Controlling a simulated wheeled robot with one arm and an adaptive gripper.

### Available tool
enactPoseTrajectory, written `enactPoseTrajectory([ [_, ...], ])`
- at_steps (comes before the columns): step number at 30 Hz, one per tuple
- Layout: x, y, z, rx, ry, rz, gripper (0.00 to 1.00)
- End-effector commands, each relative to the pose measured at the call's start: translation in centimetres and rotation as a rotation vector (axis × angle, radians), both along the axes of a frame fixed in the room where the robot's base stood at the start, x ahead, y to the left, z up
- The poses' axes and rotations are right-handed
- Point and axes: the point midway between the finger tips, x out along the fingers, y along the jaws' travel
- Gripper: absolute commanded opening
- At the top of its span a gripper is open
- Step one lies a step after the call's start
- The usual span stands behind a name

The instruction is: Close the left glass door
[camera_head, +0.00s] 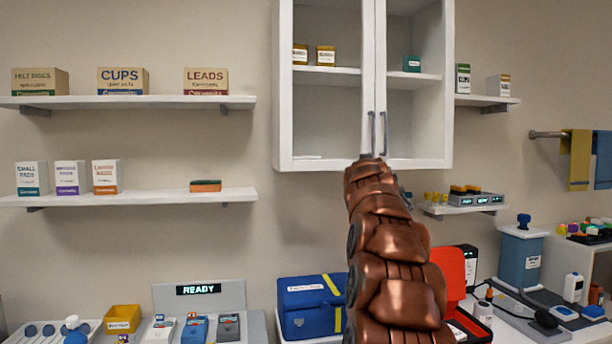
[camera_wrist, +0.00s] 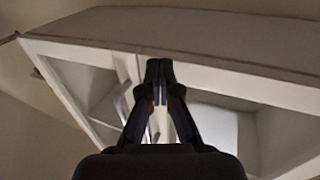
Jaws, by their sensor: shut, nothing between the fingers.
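A white wall cabinet (camera_head: 283,90) with two glass doors hangs at the upper middle of the head view. The left glass door's inner frame edge (camera_head: 367,70) stands close beside the right door's frame (camera_head: 380,70). Each has a slim upright grey handle, the left one (camera_head: 371,132) and the right one (camera_head: 384,133). I cannot tell whether the left door is fully flush. My gripper (camera_wrist: 158,68) is shut and empty, with its fingertips in front of the cabinet's lower middle. The cabinet (camera_wrist: 210,45) also shows tilted in the wrist view. My arm hides part of the cabinet's bottom edge; contact is unclear.
Shelves with boxes flank the cabinet, the lower left one (camera_head: 130,198) and a small lower right one (camera_head: 460,209). Below stand a blue case (camera_head: 308,308), an open red case (camera_head: 470,265) and a READY station (camera_head: 200,292).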

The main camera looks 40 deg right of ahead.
Motion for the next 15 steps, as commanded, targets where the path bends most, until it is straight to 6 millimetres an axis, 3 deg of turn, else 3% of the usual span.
enactPoseTrajectory([
  [15,1.12,-0.52,0.16,-0.003,-0.003,0.004,0.0],
])
